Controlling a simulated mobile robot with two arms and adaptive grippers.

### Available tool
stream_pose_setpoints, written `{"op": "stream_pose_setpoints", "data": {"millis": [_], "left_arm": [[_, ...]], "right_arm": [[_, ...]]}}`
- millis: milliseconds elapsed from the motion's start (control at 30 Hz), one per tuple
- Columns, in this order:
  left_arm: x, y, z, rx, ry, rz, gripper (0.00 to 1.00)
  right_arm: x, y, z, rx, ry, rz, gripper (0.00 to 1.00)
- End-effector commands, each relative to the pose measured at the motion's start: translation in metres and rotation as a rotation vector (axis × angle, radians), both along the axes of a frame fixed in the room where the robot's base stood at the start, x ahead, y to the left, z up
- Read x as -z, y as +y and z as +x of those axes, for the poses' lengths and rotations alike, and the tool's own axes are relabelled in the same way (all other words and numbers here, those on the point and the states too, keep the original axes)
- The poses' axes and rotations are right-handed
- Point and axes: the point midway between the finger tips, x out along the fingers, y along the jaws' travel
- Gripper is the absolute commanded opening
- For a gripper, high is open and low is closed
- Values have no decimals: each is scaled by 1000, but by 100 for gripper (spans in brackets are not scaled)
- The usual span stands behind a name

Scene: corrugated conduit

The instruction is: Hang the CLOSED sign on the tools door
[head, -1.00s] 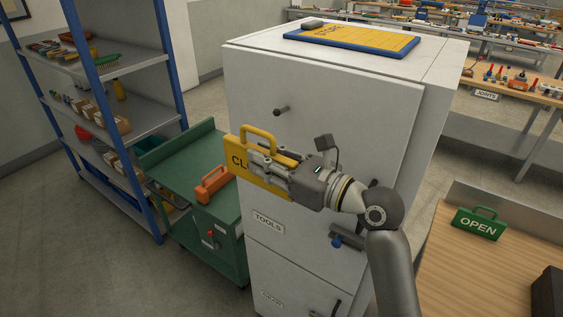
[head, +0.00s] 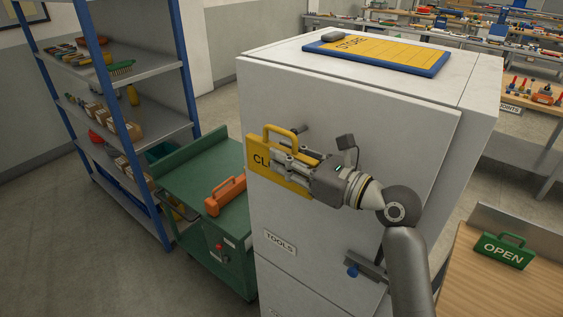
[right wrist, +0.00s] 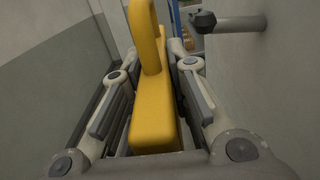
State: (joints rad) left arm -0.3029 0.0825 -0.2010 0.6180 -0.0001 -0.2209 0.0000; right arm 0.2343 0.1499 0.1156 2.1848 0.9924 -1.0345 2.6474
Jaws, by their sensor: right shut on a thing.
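The yellow CLOSED sign (head: 262,170) has a loop handle on top and is partly hidden by my right gripper (head: 292,167). The gripper is shut on the sign and holds it upright in front of the white cabinet's TOOLS door (head: 350,190). In the right wrist view the sign (right wrist: 152,112) stands edge-on between the two fingers. A dark peg (head: 304,130) sticks out of the door just right of the sign's handle in the head view. The peg also shows at the top right of the right wrist view (right wrist: 204,21), apart from the handle. My left gripper is not in view.
A green cart (head: 190,174) with an orange block-like item (head: 225,195) stands left of the cabinet. A blue-framed shelf (head: 150,120) is further left. A green OPEN sign (head: 503,251) stands on a wooden table at right. A door handle (head: 366,268) juts out below my arm.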

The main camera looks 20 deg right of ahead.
Motion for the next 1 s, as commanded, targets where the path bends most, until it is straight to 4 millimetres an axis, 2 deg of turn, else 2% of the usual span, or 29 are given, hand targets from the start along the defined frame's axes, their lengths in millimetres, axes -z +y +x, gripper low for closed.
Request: {"op": "stream_pose_setpoints", "data": {"millis": [33,167,567,1000], "left_arm": [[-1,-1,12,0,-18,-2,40],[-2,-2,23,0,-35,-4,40],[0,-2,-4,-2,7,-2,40],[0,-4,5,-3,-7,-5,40]], "right_arm": [[0,-3,2,2,-1,0,0],[0,-9,7,1,-3,0,0],[2,-28,22,1,-2,1,0],[8,-48,37,5,-1,0,0]]}}
